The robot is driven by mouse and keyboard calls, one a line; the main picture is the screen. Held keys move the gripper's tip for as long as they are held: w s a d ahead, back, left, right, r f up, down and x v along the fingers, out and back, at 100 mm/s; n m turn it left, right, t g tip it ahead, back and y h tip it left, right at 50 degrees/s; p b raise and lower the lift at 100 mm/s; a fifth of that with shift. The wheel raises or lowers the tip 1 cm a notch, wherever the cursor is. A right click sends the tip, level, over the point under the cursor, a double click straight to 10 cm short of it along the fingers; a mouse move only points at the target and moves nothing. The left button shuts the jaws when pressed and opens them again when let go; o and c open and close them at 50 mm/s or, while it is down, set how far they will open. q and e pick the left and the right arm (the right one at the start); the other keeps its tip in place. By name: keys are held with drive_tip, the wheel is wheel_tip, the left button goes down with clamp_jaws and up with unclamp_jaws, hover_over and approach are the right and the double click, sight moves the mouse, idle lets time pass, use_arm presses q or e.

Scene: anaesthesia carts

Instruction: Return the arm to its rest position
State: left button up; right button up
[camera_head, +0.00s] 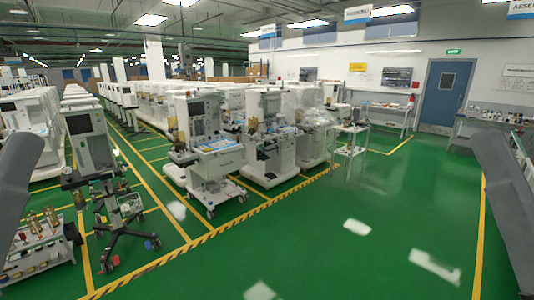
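A grey link of my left arm (16,185) stands at the left edge of the head view. A grey link of my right arm (508,200) slants down along the right edge. Both links run out of the picture. Neither gripper shows, so their fingers and anything in them are hidden. Neither visible link touches anything that I can see.
Anaesthesia carts (208,150) stand in rows at left and centre. A wheeled stand (112,215) is at front left, beside a low cart (38,250). A white trolley (350,145) and workbench (490,125) stand farther back. The green floor (340,230) at centre right is clear.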

wheel_tip(320, 180, up, 24)
drive_tip(key=p, duration=2)
drive_tip(key=shift+f, duration=0.15)
drive_tip(key=shift+o, duration=0.2)
drive_tip(key=shift+f, duration=0.2)
